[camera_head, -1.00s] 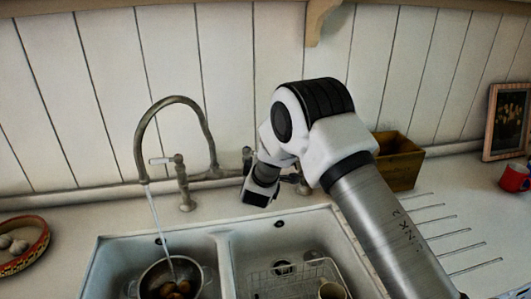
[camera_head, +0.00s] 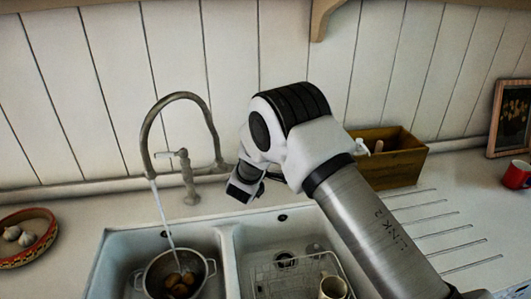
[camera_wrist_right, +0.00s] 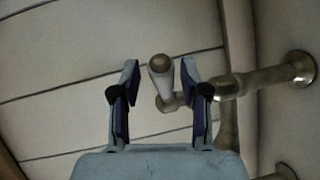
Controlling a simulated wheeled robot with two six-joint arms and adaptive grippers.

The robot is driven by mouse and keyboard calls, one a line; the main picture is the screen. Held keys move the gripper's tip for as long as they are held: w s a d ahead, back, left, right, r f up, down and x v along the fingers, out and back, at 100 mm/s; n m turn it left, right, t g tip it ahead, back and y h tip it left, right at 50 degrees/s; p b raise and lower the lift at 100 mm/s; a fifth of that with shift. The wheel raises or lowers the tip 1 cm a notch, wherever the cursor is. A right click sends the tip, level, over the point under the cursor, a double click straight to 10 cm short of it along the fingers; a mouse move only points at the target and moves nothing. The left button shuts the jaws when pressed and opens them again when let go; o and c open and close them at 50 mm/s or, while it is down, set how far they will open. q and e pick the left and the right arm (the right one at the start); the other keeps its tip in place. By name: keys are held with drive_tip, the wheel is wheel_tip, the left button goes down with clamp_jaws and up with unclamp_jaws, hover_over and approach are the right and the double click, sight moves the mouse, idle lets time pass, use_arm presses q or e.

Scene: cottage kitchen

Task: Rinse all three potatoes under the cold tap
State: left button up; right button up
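The tap (camera_head: 150,140) arches over the left basin and runs a stream of water into a metal colander (camera_head: 147,285) there. Brown potatoes (camera_head: 180,284) lie in the colander under the stream; three seem to show. The tap's left lever (camera_head: 165,154) is in plain view. My right gripper (camera_head: 240,193) is just right of the tap, hiding its right side in the head view. In the right wrist view my right gripper (camera_wrist_right: 163,82) is open, with a white tap lever (camera_wrist_right: 161,78) showing between its fingers; I cannot tell if they touch. My left gripper is out of view.
The right basin holds a wire rack (camera_head: 275,275) with a mug (camera_head: 333,288). A wooden box (camera_head: 400,165) stands behind the grooved drainboard, with a red mug (camera_head: 517,175) and picture frame (camera_head: 511,118) farther right. A patterned bowl (camera_head: 45,243) of garlic is at left.

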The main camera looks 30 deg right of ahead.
drive_tip(key=shift+f, duration=0.15)
drive_tip(key=shift+s, duration=0.1)
drive_tip(key=v, duration=0.7)
drive_tip(key=shift+s+a, duration=0.1)
drive_tip(key=shift+a, duration=0.05)
idle(6.9)
